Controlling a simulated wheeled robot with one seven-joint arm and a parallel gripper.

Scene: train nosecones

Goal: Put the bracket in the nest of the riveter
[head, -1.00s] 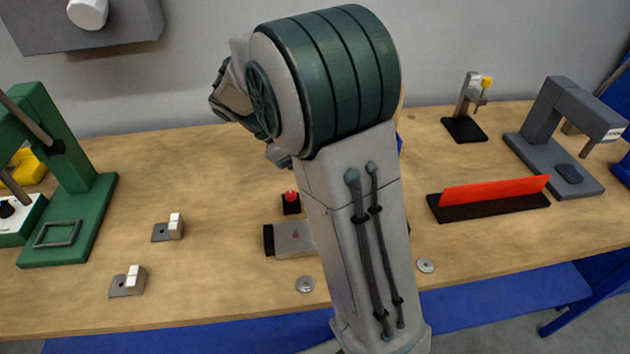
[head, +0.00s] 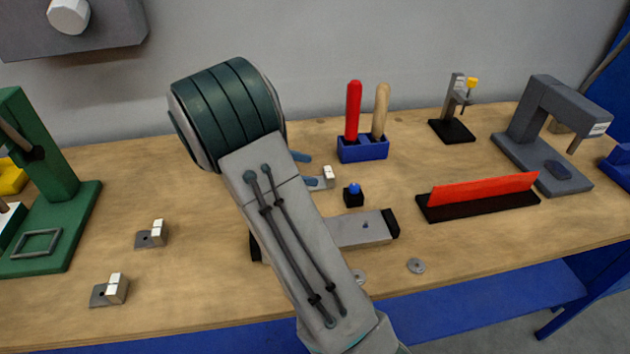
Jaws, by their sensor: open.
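A bracket (head: 328,176), a small grey part with a pale upright block, lies on the bench just right of my arm, partly hidden. Two similar brackets lie at left, one farther back (head: 151,235) and one nearer (head: 110,291). My gripper (head: 311,170) shows only as bluish finger parts beside the partly hidden bracket; it is open, and contact cannot be told. A green lever press (head: 45,170) at far left has a raised rectangular frame (head: 38,243) on its base. Neither is readably marked as the riveter.
My arm hides the middle of the bench. A grey block (head: 362,229) with black ends and a blue button (head: 353,194) stand right of it. Beyond are a blue holder (head: 362,149) with red and wooden handles, and a red strip (head: 485,187) on a black base.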

